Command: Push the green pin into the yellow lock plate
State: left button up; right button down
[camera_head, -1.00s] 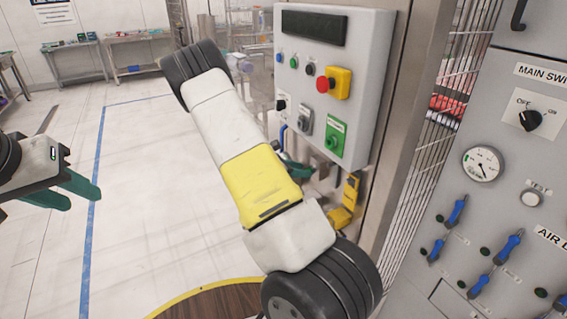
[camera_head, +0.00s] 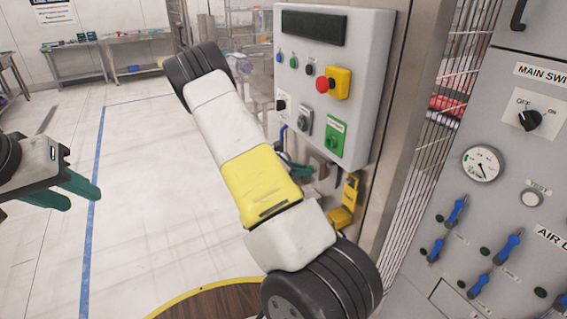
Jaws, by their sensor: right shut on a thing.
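The yellow lock plate (camera_head: 343,204) is on the steel door post, below the grey control box. My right arm crosses the middle of the view, and its wrist hides most of my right gripper. Only a green fingertip of my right gripper (camera_head: 297,169) shows past the arm, just left of the lock plate. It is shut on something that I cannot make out. I cannot pick out the green pin from the green fingertip. My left gripper (camera_head: 80,193) is at the left edge, over the floor, with its green fingers apart and empty.
The control box (camera_head: 335,75) with a red button (camera_head: 325,84) hangs just above the lock plate. A grey cabinet (camera_head: 500,150) with blue valve handles stands on the right, beside wire mesh fencing (camera_head: 440,130). The floor at left is clear.

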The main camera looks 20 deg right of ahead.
jog(key=shift+a, duration=0.2)
jog(key=shift+s+a+f, duration=0.1)
jog(key=shift+a, duration=1.05)
jog(key=shift+s+a, duration=0.1)
jog(key=shift+a, duration=1.05)
